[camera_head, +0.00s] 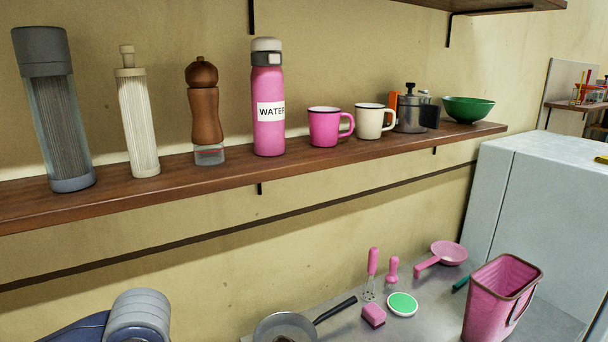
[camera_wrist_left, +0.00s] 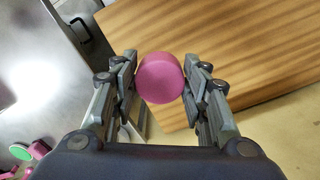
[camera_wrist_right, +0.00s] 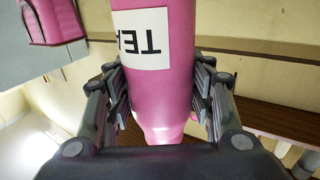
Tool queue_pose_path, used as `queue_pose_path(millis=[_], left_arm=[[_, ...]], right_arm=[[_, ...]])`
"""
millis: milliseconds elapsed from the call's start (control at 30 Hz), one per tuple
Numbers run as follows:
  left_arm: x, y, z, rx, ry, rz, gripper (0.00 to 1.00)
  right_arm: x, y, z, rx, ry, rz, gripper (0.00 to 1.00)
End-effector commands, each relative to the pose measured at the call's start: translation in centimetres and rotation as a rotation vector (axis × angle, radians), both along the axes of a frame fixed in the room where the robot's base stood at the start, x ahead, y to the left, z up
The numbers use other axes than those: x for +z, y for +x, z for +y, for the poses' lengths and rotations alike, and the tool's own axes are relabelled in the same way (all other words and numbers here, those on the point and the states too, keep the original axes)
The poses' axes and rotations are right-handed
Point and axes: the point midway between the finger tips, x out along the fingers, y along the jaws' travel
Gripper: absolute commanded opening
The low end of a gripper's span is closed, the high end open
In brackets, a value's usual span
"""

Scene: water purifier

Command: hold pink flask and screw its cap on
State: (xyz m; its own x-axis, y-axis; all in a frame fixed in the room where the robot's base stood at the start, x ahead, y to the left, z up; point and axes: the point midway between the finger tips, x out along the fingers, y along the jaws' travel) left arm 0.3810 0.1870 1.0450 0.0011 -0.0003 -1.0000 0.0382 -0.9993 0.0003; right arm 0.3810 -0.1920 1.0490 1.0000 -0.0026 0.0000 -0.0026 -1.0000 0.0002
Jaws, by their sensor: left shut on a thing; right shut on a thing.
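In the left wrist view my left gripper (camera_wrist_left: 160,72) is shut on a round pink cap (camera_wrist_left: 160,80), with a finger on each side of it. In the right wrist view my right gripper (camera_wrist_right: 161,84) is shut around the body of a pink flask (camera_wrist_right: 178,95). The flask has a white label that seems to read "TEA", upside down in this view. The flask's top is outside the frame. Cap and flask do not appear together in any wrist view, so I cannot tell how far apart they are. Neither gripper shows in the head view.
A wooden shelf (camera_head: 225,168) holds a pink "WATER" bottle (camera_head: 268,110), a brown mill (camera_head: 205,115), a pink mug (camera_head: 324,128), a cream mug (camera_head: 371,122) and a green bowl (camera_head: 468,108). Below, the grey counter (camera_head: 410,320) holds a pan (camera_head: 285,328) and a pink bin (camera_head: 495,300).

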Motion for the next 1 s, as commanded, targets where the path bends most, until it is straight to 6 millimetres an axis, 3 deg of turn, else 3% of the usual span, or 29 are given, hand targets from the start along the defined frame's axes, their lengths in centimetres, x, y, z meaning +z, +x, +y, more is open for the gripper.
queue_pose_path(millis=[700,1000], left_arm=[[0.5,-0.1,0.3,-0.039,0.000,0.001,0.27],[0.5,-0.1,0.3,-0.038,0.000,0.001,0.27]], right_arm=[[0.3,-0.1,0.3,0.009,0.000,-0.006,0.06],[0.6,1.0,2.8,0.138,-0.006,-0.009,0.06]])
